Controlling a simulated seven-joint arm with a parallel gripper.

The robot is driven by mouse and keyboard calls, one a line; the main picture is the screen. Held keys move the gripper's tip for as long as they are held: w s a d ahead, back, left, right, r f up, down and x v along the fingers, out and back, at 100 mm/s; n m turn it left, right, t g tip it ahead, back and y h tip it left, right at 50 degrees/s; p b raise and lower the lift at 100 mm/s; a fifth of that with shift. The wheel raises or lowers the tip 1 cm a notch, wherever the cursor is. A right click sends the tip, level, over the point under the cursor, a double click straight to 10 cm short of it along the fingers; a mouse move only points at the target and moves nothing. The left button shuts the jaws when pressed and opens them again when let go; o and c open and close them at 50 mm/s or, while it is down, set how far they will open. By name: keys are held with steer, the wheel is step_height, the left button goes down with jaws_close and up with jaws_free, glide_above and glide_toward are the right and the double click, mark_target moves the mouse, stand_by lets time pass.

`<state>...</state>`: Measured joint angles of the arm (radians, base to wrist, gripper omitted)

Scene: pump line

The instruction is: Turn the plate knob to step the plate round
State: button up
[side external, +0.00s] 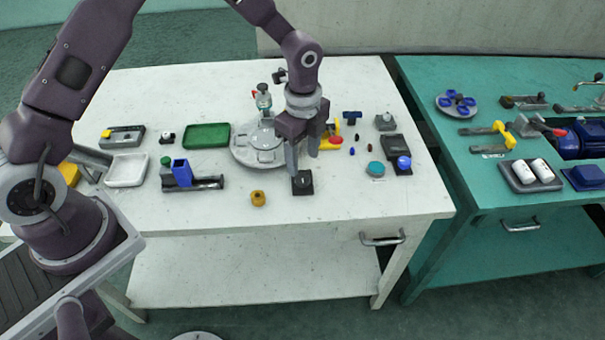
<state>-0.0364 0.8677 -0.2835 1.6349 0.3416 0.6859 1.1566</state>
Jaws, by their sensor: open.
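The round grey plate (243,157) lies flat on the white table, with pale round parts on it. A small black square block (302,188) with a dark top stands just in front of the plate; it looks like the plate knob, but its shape is too small to make out fully. My gripper (302,163) points down above the block and over the plate's right edge. Its two fingers are apart with nothing seen between them. Whether the fingertips touch the block cannot be told. The gripper hides part of the plate's right side.
A green tray (207,135), a white tray (126,170) and a blue holder (182,172) stand to the left. A teal disc (376,169) and small parts lie right. The table front is clear.

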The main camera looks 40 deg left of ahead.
mark_target(303, 178)
step_height(303, 178, down, 6)
steer(key=shift+f, duration=0.2)
jaws_close()
